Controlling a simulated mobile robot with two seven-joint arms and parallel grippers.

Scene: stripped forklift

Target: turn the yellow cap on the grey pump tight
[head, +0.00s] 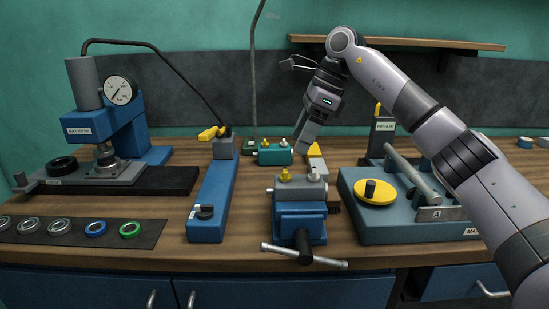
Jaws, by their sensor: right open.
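The grey pump (301,190) sits upright in the jaws of a blue vise (300,223) at the middle front of the bench. Its yellow cap (285,175) stands on the left of its top, with a grey cap (313,176) to the right. I cannot tell how tight the yellow cap is. My right gripper (304,143) is open and points down, above and behind the pump. It is apart from the cap, with nothing seen between its fingers. My left gripper is not in view.
A long blue tool (213,190) lies left. A blue-grey fixture (405,228) with a yellow disc (375,192) stands right. A gauge press (110,125) and several rings are far left. The vise handle (303,258) overhangs the bench front.

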